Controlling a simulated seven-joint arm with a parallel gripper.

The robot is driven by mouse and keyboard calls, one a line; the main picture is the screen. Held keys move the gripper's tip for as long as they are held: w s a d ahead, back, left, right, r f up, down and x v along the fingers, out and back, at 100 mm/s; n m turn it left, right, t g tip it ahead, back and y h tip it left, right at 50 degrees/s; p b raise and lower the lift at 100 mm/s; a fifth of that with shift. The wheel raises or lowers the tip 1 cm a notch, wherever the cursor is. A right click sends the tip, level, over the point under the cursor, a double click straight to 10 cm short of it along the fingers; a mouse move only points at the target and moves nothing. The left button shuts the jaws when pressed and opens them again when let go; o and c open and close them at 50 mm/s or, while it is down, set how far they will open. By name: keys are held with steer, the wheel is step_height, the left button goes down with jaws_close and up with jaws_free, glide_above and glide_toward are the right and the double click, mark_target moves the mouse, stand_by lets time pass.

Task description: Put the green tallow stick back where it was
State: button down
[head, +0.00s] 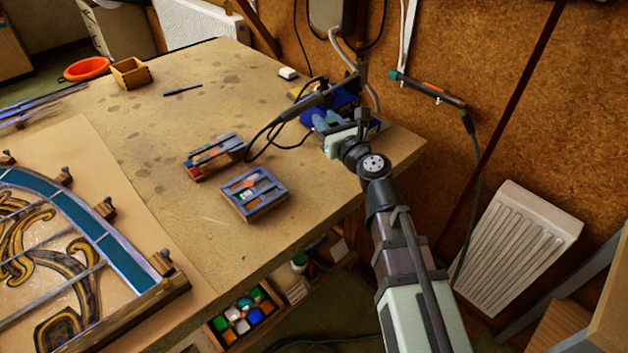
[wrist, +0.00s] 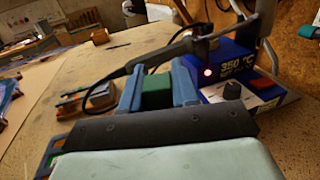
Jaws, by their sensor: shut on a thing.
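The green tallow stick (wrist: 157,88) is between the two blue fingers of my gripper (wrist: 158,92) in the wrist view. Only its block-like near end shows; the rest is hidden. In the head view my gripper (head: 327,121) is over the table's right back part, close to the blue soldering station (head: 344,96), with a bit of green (head: 331,118) at its fingers. The station stands just beyond and right of my gripper in the wrist view (wrist: 226,62), reading 350 °C. I cannot tell whether the stick touches the table.
Two small racks, a far one (head: 215,154) and a near one (head: 254,207), stand on the table (head: 200,225). A soldering iron (head: 318,95) and its black cable lie close by my gripper. A leaded panel (head: 120,245) is at left. Colored pieces fill a low tray (head: 243,318). The table's middle is mostly clear.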

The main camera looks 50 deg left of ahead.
steer(key=s+n+g, duration=0.3)
steer(key=s+g, duration=0.2)
steer(key=shift+y, duration=0.3)
steer(key=shift+a+f, duration=0.2)
steer(key=shift+f, duration=1.9)
steer(key=shift+a+f, duration=0.2)
steer(key=shift+f, duration=1.9)
steer(key=shift+f, duration=0.1)
steer(key=c, duration=0.8)
jaws_free()
steer(key=shift+c, duration=0.2)
steer(key=shift+d, duration=3.8)
